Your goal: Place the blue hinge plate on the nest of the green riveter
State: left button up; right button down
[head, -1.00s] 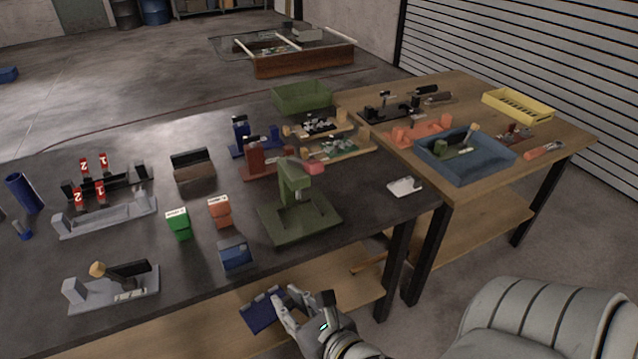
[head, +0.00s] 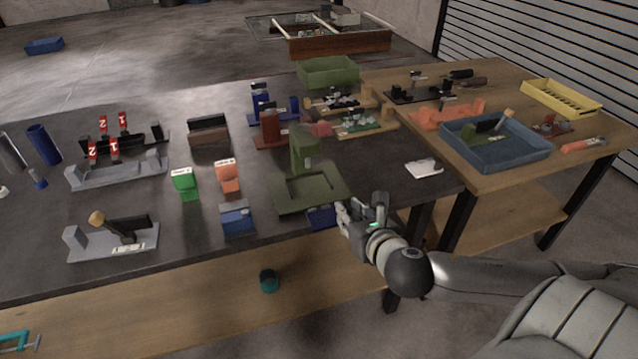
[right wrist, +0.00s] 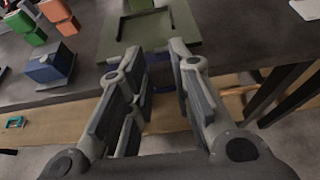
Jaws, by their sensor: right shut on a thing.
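The green riveter (head: 304,151) stands near the front edge of the dark table, with its wide square base (head: 322,199) toward me. The riveter's base also shows at the top of the right wrist view (right wrist: 187,24). My right gripper (head: 343,213) is shut on the blue hinge plate (head: 321,217), at the table's front edge just in front of the riveter base. The plate is partly hidden by the fingers and the base; in the right wrist view only blue slivers show between the fingers (right wrist: 152,62). Whether the plate touches the base cannot be told. My left gripper is not in view.
A blue box (head: 237,218) stands left of the riveter, with green (head: 185,184) and orange (head: 228,176) boxes behind it. A white piece (head: 424,169) lies to the right. A wooden table (head: 480,185) with a blue bin (head: 495,155) adjoins on the right.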

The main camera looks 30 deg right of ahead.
jog(key=w+d, duration=0.1)
jog(key=w, duration=0.4)
jog(key=w+d+p, duration=0.1)
jog(key=w, duration=0.4)
jog(key=w+d, duration=0.1)
jog(key=w, duration=0.4)
jog(key=shift+w+d+p, duration=0.15)
jog(key=shift+d+p, duration=0.1)
jog(key=shift+p, duration=0.1)
jog(key=shift+f, duration=1.75)
jog(key=shift+f, duration=0.1)
jog(key=c, duration=1.3)
grip_release()
jog(key=v, duration=1.2)
